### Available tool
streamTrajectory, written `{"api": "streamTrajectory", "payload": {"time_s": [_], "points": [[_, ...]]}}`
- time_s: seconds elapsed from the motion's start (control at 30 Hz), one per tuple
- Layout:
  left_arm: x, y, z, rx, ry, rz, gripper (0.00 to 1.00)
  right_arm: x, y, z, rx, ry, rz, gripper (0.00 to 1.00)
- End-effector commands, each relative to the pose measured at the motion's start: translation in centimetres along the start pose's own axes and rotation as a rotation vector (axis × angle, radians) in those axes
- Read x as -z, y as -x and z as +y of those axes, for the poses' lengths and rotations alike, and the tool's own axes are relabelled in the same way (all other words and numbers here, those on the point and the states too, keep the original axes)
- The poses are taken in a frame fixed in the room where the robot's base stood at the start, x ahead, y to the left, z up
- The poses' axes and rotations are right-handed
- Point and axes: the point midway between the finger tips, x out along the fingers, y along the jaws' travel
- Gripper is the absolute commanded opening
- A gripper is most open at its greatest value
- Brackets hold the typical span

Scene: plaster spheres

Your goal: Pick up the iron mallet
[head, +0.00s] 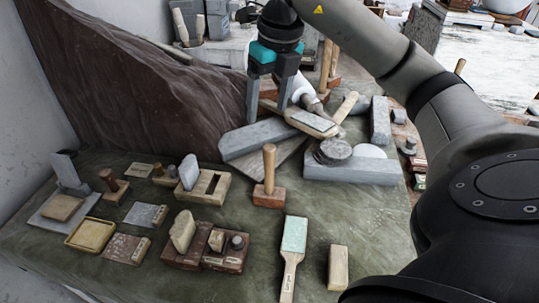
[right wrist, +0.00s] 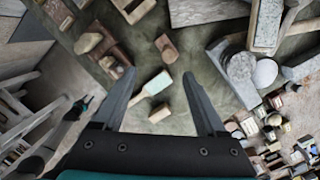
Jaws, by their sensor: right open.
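A mallet with an upright pale wooden handle and a reddish-brown block head (head: 268,195) stands head-down on the cloth-covered table, near the middle. In the right wrist view its head (right wrist: 168,54) shows from above, beyond the fingertips. I cannot tell from its look whether the head is iron. My right gripper (head: 268,114) is open and empty, with its fingers pointing down, above and behind the mallet. It also shows in the right wrist view (right wrist: 159,73), with nothing between its fingers.
A pale-green-faced paddle (head: 294,236) and a wooden block (head: 338,267) lie in front. Grey stone slabs (head: 352,170) and a round grey disc (head: 333,151) lie to the right. Brown blocks (head: 186,250) and small trays fill the left. Brown drapery (head: 150,90) rises behind.

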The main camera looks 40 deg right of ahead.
Motion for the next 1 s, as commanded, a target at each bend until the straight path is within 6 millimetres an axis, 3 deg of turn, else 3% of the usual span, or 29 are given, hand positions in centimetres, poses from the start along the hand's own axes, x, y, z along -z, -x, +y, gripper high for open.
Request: {"api": "streamTrajectory", "payload": {"time_s": [0.17, 0.6, 0.87, 1.0], "points": [[-0.2, -0.1, 0.2, -0.002, 0.000, -0.003, 0.50, 0.3, -0.6, -1.4, 0.051, -0.028, 0.015, 0.74], [-0.4, -0.7, 0.2, -0.003, 0.000, -0.006, 0.50, 0.5, -8.5, -1.6, 0.046, -0.025, 0.015, 0.74], [-0.4, -0.7, 0.2, -0.003, 0.000, -0.005, 0.50, 0.6, -10.2, -1.7, 0.046, -0.024, 0.013, 0.74], [-0.4, -0.5, 0.2, -0.002, 0.000, -0.005, 0.50, 1.0, -12.0, -1.8, 0.045, -0.024, 0.015, 0.74]]}}
